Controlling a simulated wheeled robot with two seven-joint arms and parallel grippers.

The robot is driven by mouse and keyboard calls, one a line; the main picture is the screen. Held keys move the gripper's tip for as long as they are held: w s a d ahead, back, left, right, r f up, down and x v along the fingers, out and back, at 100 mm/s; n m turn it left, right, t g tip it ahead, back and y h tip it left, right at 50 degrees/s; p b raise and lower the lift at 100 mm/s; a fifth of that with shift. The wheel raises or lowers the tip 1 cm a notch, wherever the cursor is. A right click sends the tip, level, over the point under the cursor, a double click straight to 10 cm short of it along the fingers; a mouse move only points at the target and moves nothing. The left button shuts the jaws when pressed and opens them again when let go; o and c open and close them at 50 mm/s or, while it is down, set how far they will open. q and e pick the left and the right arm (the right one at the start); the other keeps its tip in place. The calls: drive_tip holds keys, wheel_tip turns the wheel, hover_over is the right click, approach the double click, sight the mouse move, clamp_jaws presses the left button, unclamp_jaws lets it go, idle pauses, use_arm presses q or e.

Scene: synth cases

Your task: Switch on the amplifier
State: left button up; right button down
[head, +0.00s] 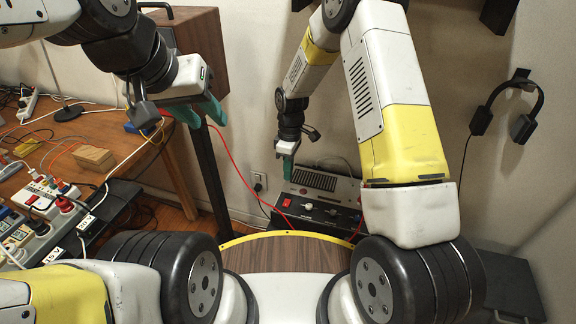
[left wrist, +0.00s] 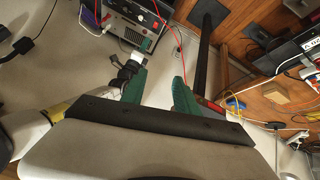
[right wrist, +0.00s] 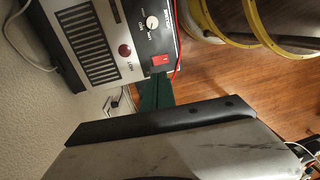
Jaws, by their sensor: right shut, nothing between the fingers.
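The amplifier (head: 330,207) stands low by the wall, with a grey vented top and black front panel. Its red switch (head: 287,202) is at the panel's left end. In the right wrist view the amplifier (right wrist: 95,40) shows the red switch (right wrist: 160,60), a white knob and a round red part. My right gripper (head: 287,168) is shut and empty above the amplifier; its green tips (right wrist: 157,80) appear just below the switch, and contact cannot be told. My left gripper (head: 200,112) is open and empty, far from the amplifier; the left wrist view shows its fingers (left wrist: 160,85) apart.
A wooden table (head: 125,150) at left holds power strips (head: 45,200), cables and a wooden block (head: 94,159). A wooden cabinet (head: 200,45) stands on a black post. A red cable runs down to the amplifier. Headphones (head: 525,120) hang on the right wall.

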drive_tip(key=r, duration=0.3)
drive_tip(key=shift+w+r, duration=0.2)
drive_tip(key=shift+r, duration=0.15)
